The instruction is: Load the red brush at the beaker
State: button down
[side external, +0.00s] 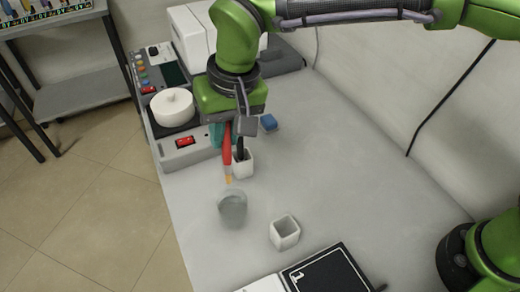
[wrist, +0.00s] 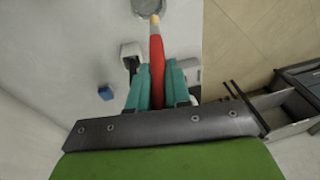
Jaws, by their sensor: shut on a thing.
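My gripper (wrist: 156,88) is shut on the red brush (side external: 227,152), between its teal fingers. The brush hangs with its pale tip down, above the table; it also shows in the wrist view (wrist: 157,58). The grey, see-through beaker (side external: 232,208) stands on the table just in front of the brush in the side view. In the wrist view the beaker (wrist: 150,6) is cut off by the top edge, and the brush tip points at it and overlaps its near edge. I cannot tell the height of the tip over the beaker.
A white cup (side external: 243,163) with a dark thing in it stands beside the brush. An empty white square cup (side external: 284,232) stands to the right of the beaker. A blue block (side external: 268,122) lies behind. A black-framed panel (side external: 328,272) lies in front.

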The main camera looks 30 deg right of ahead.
jog(key=s+d+x, duration=0.1)
jog(key=x, duration=0.8)
jog(key=shift+s+d+f, duration=0.15)
jog(key=shift+s+f, duration=0.1)
jog(key=shift+f, duration=0.3)
jog(key=shift+r, duration=0.1)
jog(key=v, duration=0.4)
jog(key=w+a+v, duration=0.1)
jog(key=v, duration=0.4)
jog(key=w+a+v, duration=0.1)
jog(key=v, duration=0.3)
jog(key=shift+r, duration=0.65)
jog(key=w+d, duration=0.3)
jog(key=d, duration=0.8)
jog(key=w+d, duration=0.2)
jog(key=d, duration=0.9)
jog(key=s+d, duration=0.4)
jog(key=d, duration=1.2)
jog(key=f, duration=0.5)
jog(key=shift+s+f, duration=0.2)
jog(key=shift+s, duration=0.15)
